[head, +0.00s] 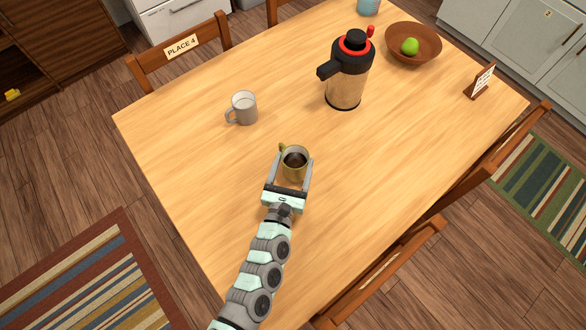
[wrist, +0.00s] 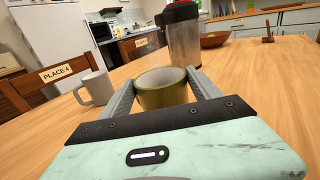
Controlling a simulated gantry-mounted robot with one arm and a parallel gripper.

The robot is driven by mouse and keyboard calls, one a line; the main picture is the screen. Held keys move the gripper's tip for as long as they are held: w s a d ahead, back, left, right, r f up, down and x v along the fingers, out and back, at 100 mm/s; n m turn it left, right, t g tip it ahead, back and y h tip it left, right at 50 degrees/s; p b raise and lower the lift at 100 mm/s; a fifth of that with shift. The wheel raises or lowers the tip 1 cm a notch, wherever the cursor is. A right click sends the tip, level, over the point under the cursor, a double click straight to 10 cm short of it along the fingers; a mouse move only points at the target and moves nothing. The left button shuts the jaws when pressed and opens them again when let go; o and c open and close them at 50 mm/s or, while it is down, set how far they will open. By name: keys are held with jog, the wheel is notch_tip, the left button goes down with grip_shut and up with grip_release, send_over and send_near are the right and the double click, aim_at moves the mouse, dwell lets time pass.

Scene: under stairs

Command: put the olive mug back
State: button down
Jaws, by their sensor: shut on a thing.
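The olive mug (head: 293,170) is upright between the fingers of my gripper (head: 292,168), with dark liquid inside it in the head view. It also shows in the wrist view (wrist: 162,96), with my gripper (wrist: 163,92) shut on its two sides. The mug's handle points up and left in the head view. I cannot tell whether its base touches the wooden table (head: 200,160) or is a little above it.
A grey mug (head: 243,107) stands to the upper left. A steel coffee pot (head: 346,75) stands farther back. A brown bowl (head: 425,42) with a green fruit (head: 410,46), a small sign (head: 481,80) and a blue cup (head: 369,6) are near the far right. The table's left and near areas are clear.

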jog(key=shift+f, duration=0.85)
jog(key=shift+f+b, duration=0.15)
jog(key=shift+b, duration=0.15)
jog(key=shift+c, duration=0.8)
grip_release()
jog(key=shift+s, duration=0.1)
jog(key=v, duration=1)
jog(key=shift+s+a, duration=0.15)
jog(key=shift+s, duration=0.1)
jog(key=shift+s+a, duration=0.15)
jog(key=shift+s, duration=0.45)
